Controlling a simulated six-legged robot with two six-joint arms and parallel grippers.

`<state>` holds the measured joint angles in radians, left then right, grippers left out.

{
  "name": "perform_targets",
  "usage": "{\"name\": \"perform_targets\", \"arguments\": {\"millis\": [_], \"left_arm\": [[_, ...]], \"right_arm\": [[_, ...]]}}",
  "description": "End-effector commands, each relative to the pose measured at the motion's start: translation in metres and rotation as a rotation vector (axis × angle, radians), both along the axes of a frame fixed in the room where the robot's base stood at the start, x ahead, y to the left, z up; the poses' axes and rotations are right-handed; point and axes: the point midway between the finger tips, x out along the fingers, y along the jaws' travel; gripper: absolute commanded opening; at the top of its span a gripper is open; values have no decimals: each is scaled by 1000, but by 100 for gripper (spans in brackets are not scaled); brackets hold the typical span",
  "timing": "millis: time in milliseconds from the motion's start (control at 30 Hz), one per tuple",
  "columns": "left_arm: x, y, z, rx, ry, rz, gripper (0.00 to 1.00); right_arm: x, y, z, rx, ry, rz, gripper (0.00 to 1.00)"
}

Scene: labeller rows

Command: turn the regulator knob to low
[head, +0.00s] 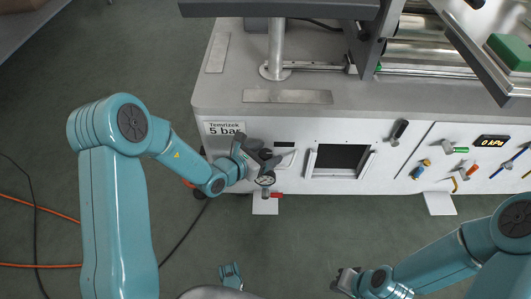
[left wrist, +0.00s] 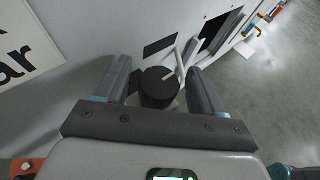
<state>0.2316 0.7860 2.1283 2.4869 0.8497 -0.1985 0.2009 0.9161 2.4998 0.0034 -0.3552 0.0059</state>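The regulator knob (left wrist: 157,92) is a black round knob with a pale pointer line on its top, on the white panel front. In the left wrist view the line points up and to the right. My left gripper (head: 262,164) is at the panel's left part, under the "5 bar" sign. In the left wrist view its two fingers (left wrist: 158,88) stand apart on either side of the knob, with gaps visible. In the head view the gripper largely hides the knob.
The "5 bar" sign (head: 225,128) is left of the gripper. Right of it are a pale handle, a dark opening (head: 340,158), a black switch (head: 399,130), coloured valves and a "0 kPa" display (head: 491,141). Floor before the panel is mostly clear.

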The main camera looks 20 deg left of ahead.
Motion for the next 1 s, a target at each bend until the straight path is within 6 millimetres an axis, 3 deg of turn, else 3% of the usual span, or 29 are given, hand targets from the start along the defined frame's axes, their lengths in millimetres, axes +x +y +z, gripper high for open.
{"name": "perform_targets", "arguments": {"millis": [267,700,1000], "left_arm": [[-8,6,6,0,0,2,69],[-97,54,49,0,2,6,69],[-131,70,62,0,1,1,69]], "right_arm": [[-1,1,5,0,1,3,0],[-8,7,36,6,13,28,0],[-10,9,44,7,17,37,0]]}}
